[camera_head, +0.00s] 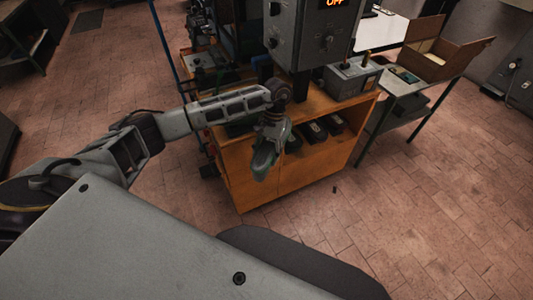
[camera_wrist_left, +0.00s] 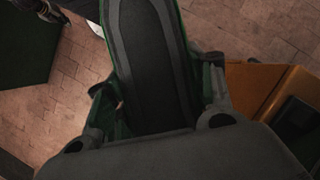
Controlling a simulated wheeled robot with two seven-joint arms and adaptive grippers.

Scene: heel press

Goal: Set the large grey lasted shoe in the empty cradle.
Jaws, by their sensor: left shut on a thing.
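My left gripper (camera_head: 270,138) is shut on a shoe (camera_head: 264,158), grey-green in the head view, which hangs below the wrist in front of the orange cabinet. In the left wrist view the shoe's long dark sole with a grey rim and green sides (camera_wrist_left: 152,60) lies between the fingers (camera_wrist_left: 155,105) and runs up out of the picture. The near end of the shoe is hidden by the gripper body. I cannot make out an empty cradle; the machine's lower part is partly hidden by my left arm. My right gripper is not in view.
An orange cabinet (camera_head: 300,178) carries a grey machine (camera_head: 318,45) with an "OFF" display and a control box (camera_head: 352,78). Several dark items (camera_head: 313,131) sit in its front opening. A side table (camera_head: 405,92) with an open carton (camera_head: 440,55) stands right.

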